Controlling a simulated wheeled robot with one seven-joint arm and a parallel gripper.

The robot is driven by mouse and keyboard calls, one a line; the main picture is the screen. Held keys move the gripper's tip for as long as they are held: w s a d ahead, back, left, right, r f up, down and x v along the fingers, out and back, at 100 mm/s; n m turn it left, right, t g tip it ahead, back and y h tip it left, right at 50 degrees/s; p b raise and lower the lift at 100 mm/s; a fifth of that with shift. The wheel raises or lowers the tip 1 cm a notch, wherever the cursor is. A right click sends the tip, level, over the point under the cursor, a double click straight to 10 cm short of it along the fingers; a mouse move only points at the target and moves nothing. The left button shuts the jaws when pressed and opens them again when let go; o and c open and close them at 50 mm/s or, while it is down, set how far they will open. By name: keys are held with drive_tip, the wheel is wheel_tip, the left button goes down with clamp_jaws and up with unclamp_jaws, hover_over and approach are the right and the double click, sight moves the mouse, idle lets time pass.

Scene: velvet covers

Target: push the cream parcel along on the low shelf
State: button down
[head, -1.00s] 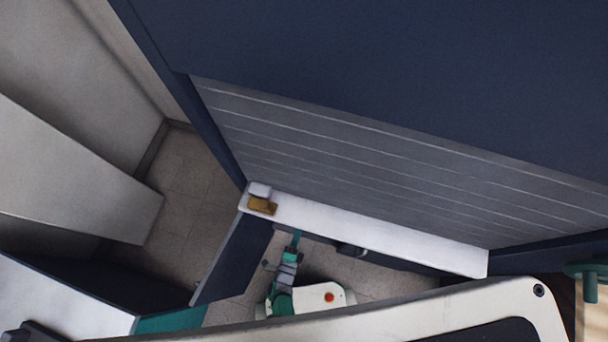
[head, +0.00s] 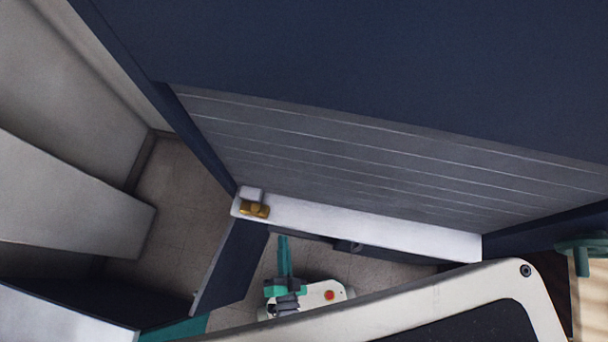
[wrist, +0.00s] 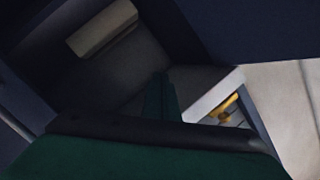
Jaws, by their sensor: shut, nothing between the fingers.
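A cream, block-shaped parcel (wrist: 102,28) lies at the upper left of the wrist view, on a dim grey-brown surface (wrist: 115,75) between dark navy panels. I take this surface to be the low shelf. My gripper (wrist: 160,85) is shut and empty, its teal fingers pointing toward that surface. A gap shows in the picture between the fingertips and the parcel. In the head view my gripper (head: 283,240) is just in front of the white ledge's front edge. I cannot make out the cream parcel there.
A white ledge (head: 370,230) runs along a grey slatted panel. A pale box (head: 251,192) and a gold-brown item (head: 254,210) sit at its left end. A navy side panel (head: 230,265) stands left of my arm. Tiled floor (head: 180,195) is clear beyond it.

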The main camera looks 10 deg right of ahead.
drive_tip(key=s+r+n+g+y, duration=0.2)
drive_tip(key=s+r+n+y, duration=0.1)
drive_tip(key=r+n, duration=0.6)
drive_tip(key=s+d+f+n+g+h, duration=0.25)
drive_tip(key=f+n, duration=0.35)
drive_tip(key=f, duration=0.4)
drive_tip(key=s+d+f+n+g+h, duration=0.15)
drive_tip(key=d+f+n, duration=0.25)
drive_tip(key=f+n, duration=0.45)
drive_tip(key=s+d+f+n+g+h, duration=0.1)
drive_tip(key=d+f+n+g, duration=0.3)
drive_tip(key=f, duration=0.8)
drive_tip(key=w+d+f+n+t+h, duration=0.1)
drive_tip(key=w+n+t+h, duration=0.25)
drive_tip(key=w+n, duration=0.35)
drive_tip(key=w+a+r+n+t+y, duration=0.1)
drive_tip(key=w+a+r+n+t, duration=0.45)
drive_tip(key=w+n+t, duration=0.2)
drive_tip(key=shift+g, duration=0.5)
drive_tip(key=x, duration=1.3)
drive_tip(key=shift+w+f, duration=0.2)
drive_tip(key=shift+f, duration=0.05)
